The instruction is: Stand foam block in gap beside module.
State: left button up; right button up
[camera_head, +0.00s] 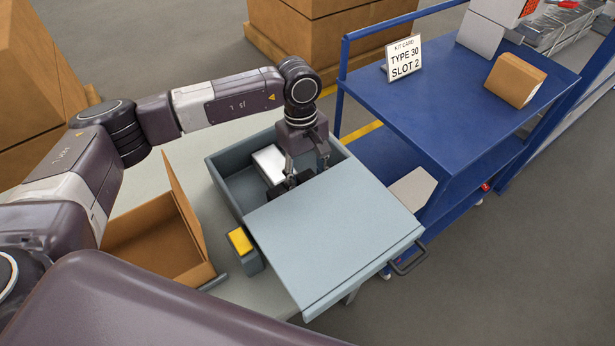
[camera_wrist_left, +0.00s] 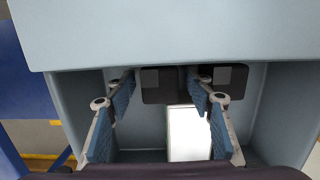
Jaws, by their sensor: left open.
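A grey-blue open-topped box (camera_head: 225,184) stands on the table, its front part covered by a flat panel (camera_head: 335,225). A white, silvery block, likely the module (camera_head: 270,163), lies inside; it also shows in the left wrist view (camera_wrist_left: 188,135). The panel hides part of the interior. My right gripper is out of view.
A small yellow-topped grey block (camera_head: 241,242) stands against the box's left side. An open cardboard box (camera_head: 155,240) is left of it. A blue cart (camera_head: 440,100) at right carries a card (camera_head: 404,58) reading "TYPE 30 SLOT 2" and a brown box (camera_head: 515,80).

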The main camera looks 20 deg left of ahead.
aim_at(304, 173)
pick_arm(q)
jog(key=shift+w+r+b, duration=0.1)
jog(key=shift+r+b, duration=0.25)
jog(key=shift+r, duration=0.1)
notch_tip(304, 173, up, 11)
jog(key=a+b, duration=0.1)
jog(key=b, duration=0.2)
jog(key=shift+w+r, duration=0.15)
jog(key=shift+w, duration=0.2)
jog(key=shift+a, duration=0.1)
